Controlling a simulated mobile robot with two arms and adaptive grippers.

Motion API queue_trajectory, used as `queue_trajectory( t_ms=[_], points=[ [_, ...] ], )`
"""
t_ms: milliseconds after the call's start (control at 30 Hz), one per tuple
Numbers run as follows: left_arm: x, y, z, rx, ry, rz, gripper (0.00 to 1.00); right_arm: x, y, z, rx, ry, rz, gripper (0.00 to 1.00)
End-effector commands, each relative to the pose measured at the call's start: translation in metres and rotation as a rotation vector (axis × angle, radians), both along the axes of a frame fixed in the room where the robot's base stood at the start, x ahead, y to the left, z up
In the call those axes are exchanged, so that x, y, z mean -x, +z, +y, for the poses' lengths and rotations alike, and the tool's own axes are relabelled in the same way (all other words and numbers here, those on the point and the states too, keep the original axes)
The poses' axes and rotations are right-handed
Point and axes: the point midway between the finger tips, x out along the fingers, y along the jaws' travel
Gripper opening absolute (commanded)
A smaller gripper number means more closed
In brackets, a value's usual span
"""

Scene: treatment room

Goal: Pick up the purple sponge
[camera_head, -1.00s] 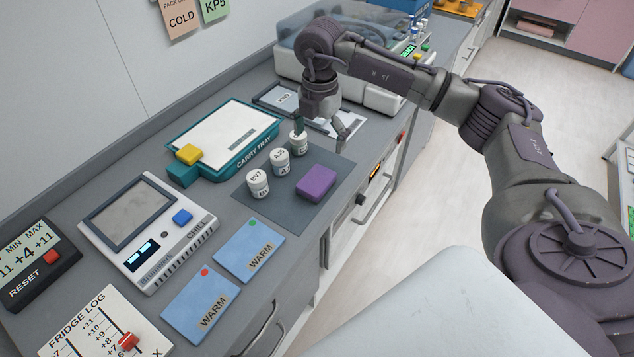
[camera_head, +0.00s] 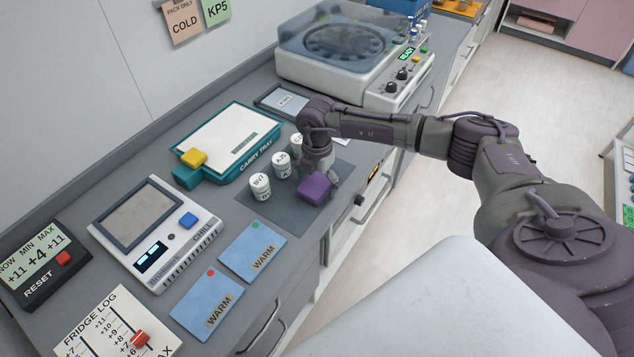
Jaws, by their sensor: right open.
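The purple sponge (camera_head: 314,189) lies on the dark grey mat (camera_head: 287,212) near the counter's front edge. My right gripper (camera_head: 322,177) is open and pointing down at the sponge's far side. One finger shows at the sponge's right edge; the other is hidden behind the sponge or the white vials. I cannot tell whether the fingers touch the sponge. My left gripper is not in view.
White capped vials (camera_head: 260,187) stand just left of the sponge, close to my right gripper. The teal carry tray (camera_head: 222,168) lies behind them. Blue WARM cards (camera_head: 254,250) and a chill device (camera_head: 155,232) are nearer. A centrifuge (camera_head: 350,55) stands at the back.

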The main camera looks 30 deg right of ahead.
Motion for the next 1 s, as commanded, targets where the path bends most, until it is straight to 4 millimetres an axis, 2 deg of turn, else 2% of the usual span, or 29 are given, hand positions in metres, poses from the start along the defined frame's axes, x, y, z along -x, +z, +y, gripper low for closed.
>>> queue_trajectory(
  t_ms=[200,267,467,600,833,1000],
  points=[
    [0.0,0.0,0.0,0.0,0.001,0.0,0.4,0.0,-0.002,0.0,0.001,0.001,0.0,0.97],
    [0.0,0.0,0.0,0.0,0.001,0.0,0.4,0.0,-0.002,0.0,0.001,0.0,0.0,0.89],
    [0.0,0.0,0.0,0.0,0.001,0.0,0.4,0.0,-0.002,0.0,0.0,0.0,0.0,0.55],
    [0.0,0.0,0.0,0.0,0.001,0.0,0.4,0.0,-0.001,0.0,0.001,0.0,0.0,0.52],
    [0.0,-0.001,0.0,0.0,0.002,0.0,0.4,0.0,-0.001,0.0,0.001,0.0,-0.001,0.52],
    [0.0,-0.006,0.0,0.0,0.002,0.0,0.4,-0.001,0.009,-0.001,0.0,0.0,-0.002,0.52]
  ],
)
